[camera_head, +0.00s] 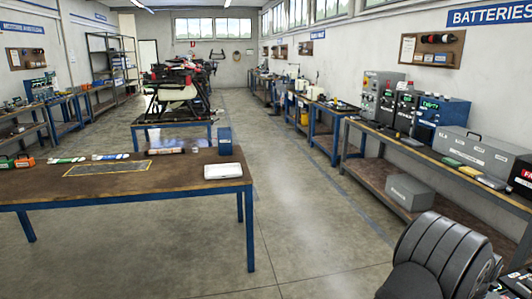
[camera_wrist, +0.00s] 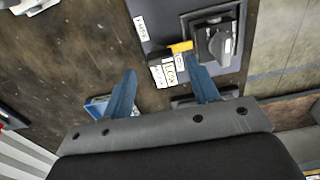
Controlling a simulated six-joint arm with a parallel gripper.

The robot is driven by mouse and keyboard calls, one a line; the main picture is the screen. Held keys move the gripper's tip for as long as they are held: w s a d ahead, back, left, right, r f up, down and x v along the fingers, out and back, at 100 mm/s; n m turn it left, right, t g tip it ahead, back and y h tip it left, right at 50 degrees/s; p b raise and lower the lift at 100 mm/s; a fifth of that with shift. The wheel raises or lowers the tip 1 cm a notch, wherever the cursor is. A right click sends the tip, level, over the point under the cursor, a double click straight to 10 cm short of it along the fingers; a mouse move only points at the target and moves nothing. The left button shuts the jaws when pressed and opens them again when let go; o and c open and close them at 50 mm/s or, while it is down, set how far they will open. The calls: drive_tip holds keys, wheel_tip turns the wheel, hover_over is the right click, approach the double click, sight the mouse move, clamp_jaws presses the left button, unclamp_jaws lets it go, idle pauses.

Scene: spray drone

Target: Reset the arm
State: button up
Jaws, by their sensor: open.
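My gripper (camera_wrist: 162,68) shows in the wrist view with its two blue fingers spread wide apart. Nothing is held between them. Beyond the fingertips lies a dark grey panel (camera_wrist: 163,32) with a black part (camera_wrist: 214,42) on it, a small yellow piece (camera_wrist: 180,46) and white labels. I cannot tell the distance from the fingers to these. In the head view, part of my dark arm fills the bottom right corner, and the gripper itself is out of sight.
A brown-topped table (camera_head: 120,186) stands at left, with a white tray (camera_head: 223,171) and a blue box (camera_head: 225,141) on it. A drone (camera_head: 178,85) rests on a bench behind. A right-hand workbench (camera_head: 440,169) carries a grey case (camera_head: 470,148). The floor between is clear.

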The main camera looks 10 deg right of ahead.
wheel_tip(320, 180, up, 14)
wheel_tip(320, 180, down, 18)
drive_tip(key=shift+r, duration=0.15)
drive_tip(key=shift+r+n, duration=0.15)
drive_tip(key=shift+n, duration=1.45)
drive_tip(key=n, duration=0.5)
drive_tip(key=shift+n, duration=0.3)
drive_tip(key=n, duration=0.4)
drive_tip(key=shift+n, duration=2.1)
drive_tip(key=shift+o, duration=0.4)
